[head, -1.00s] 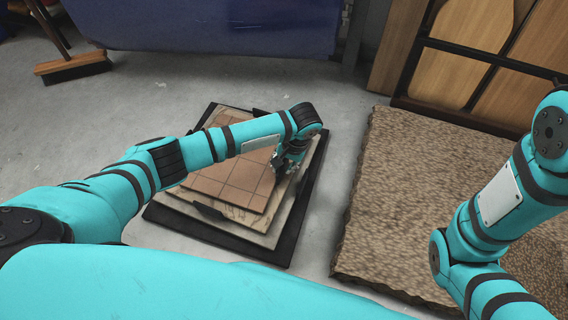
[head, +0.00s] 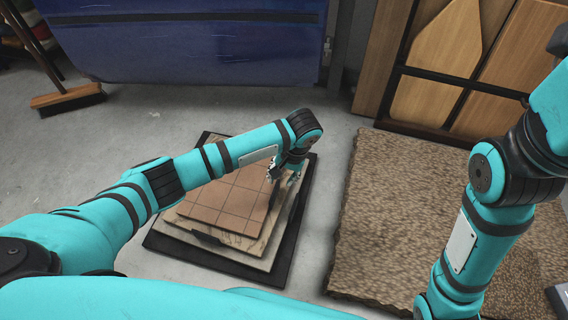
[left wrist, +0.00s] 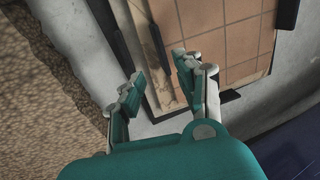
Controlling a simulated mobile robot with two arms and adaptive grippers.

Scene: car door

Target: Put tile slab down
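The tile slab (head: 226,203), brown with a square grid of joints, lies flat on top of a stack of paler slabs on a black base (head: 220,262). It also shows in the left wrist view (left wrist: 235,35). My left gripper (head: 286,174) is at the slab's right edge in the head view. In the left wrist view my left gripper (left wrist: 160,82) has its fingers spread with nothing between them. One finger overlaps the slab's edge in the picture; whether it touches cannot be told. My right arm shows at the right, but its gripper is out of view.
A rough brown stone-textured slab or mat (head: 410,220) lies to the right of the stack. Wooden panels in a dark frame (head: 430,95) lean behind it.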

